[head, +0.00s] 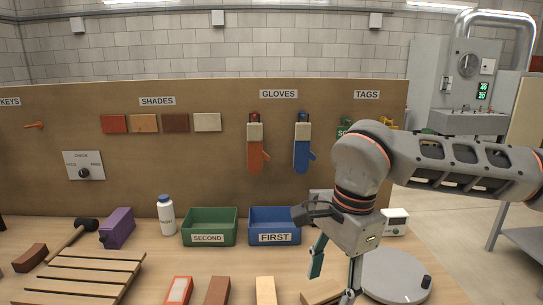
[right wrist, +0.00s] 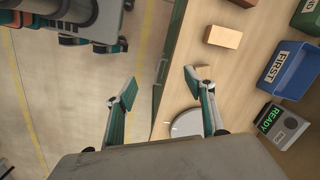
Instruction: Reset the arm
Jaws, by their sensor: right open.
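My right arm comes in from the right in the head view. My right gripper (head: 334,280) points down over the front right of the workbench (head: 150,236). Its two teal-tipped fingers are apart with nothing between them. In the right wrist view the open gripper (right wrist: 159,88) hangs over the bench's edge, with floor and bench below. A pale wooden brick (head: 320,292) lies behind and beside the fingers in the head view, partly hidden. A round grey plate (head: 398,276) is just right of the gripper. My left gripper is not in view.
A green SECOND bin (head: 209,227) and blue FIRST bin (head: 274,225) stand at the back. A tan brick (head: 265,291), brown brick (head: 217,291) and red-edged brick (head: 179,290) lie in front. A slatted rack (head: 82,275) is left. A READY box (right wrist: 281,129) stands beside the plate.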

